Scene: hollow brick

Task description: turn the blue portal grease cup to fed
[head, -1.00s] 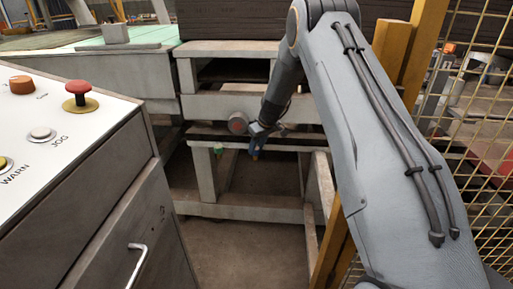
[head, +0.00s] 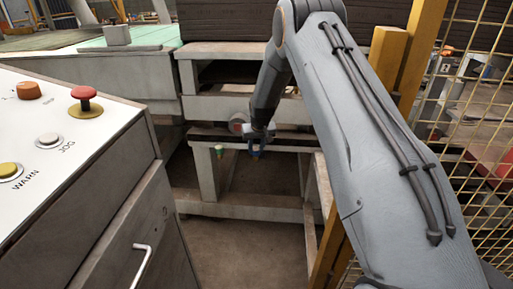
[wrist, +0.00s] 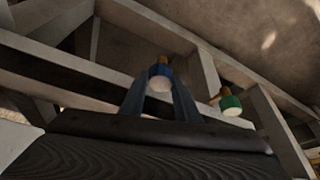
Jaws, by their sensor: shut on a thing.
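The blue portal grease cup (wrist: 160,79) has a blue band, a pale round end and a brass-coloured stem. In the wrist view it sits between the two fingers of my gripper (wrist: 161,92), which is shut on it. In the head view my gripper (head: 256,151) is at the frame's crossbar, and the cup is small and mostly hidden there. Its fed mark cannot be made out. A green cup (wrist: 231,104) of similar make is beside it to the right in the wrist view. In the head view the green cup (head: 219,150) is to the left, apart from my gripper.
A pale metal frame (head: 240,206) surrounds the cups, with a crossbar just above them. A round red-ended part (head: 238,122) is close to my wrist. A control console (head: 75,190) stands at the left. A yellow post and mesh fence (head: 475,130) are at the right.

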